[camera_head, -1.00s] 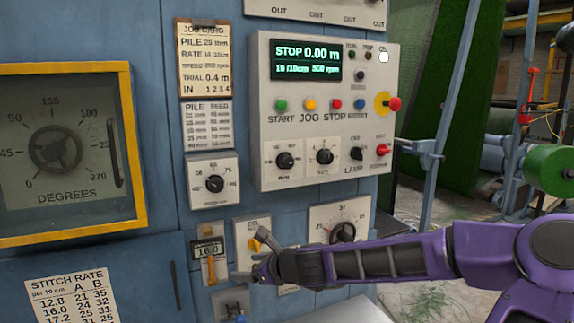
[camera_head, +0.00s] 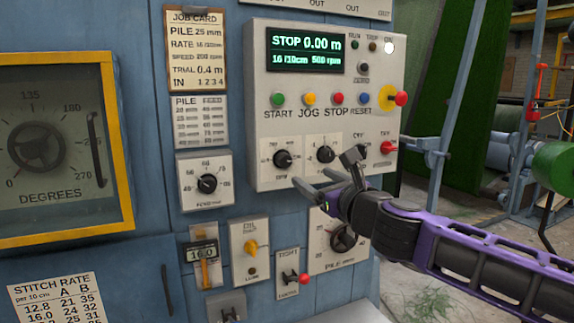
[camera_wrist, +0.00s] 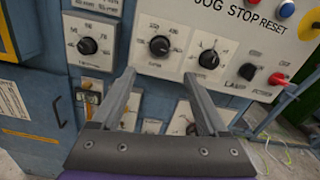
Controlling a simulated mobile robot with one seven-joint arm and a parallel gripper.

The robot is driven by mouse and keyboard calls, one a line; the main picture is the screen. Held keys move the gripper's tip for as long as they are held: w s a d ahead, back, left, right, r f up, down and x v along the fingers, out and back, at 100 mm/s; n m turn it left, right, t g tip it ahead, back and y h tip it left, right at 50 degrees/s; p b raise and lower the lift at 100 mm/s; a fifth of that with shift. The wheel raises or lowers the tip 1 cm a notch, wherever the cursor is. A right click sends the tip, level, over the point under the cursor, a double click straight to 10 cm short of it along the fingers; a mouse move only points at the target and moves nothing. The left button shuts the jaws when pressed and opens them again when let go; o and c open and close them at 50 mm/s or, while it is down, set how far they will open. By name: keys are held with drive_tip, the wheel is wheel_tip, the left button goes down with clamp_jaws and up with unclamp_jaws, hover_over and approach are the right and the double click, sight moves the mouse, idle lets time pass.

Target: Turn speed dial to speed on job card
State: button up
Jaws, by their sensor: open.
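The job card (camera_head: 196,50) hangs on a clipboard at the upper left of the head view; its SPEED line seems to read 200 rpm. The green display (camera_head: 305,53) shows STOP, 0.00 m and 500 rpm. The speed dial (camera_head: 283,159) is a black knob on a white plate marked RPM, at the lower left of the control box. It also shows in the wrist view (camera_wrist: 159,46). My gripper (camera_head: 325,168) is open and empty, just below and right of the dial in the head view. In the wrist view the dial lies beyond the fingertips (camera_wrist: 160,73), apart from them.
A second black knob (camera_head: 325,155) sits close right of the speed dial, partly near my upper finger. A lamp switch and a red knob (camera_head: 388,147) are further right. Another dial (camera_head: 207,183) is to the left. Coloured buttons (camera_head: 308,98) line the box above.

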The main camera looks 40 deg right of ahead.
sight(286, 161)
drive_tip(key=b+x, duration=0.1)
drive_tip(key=x, duration=1.3)
drive_tip(key=shift+w+b, duration=0.35)
drive_tip(key=shift+w, duration=0.05)
clamp_jaws()
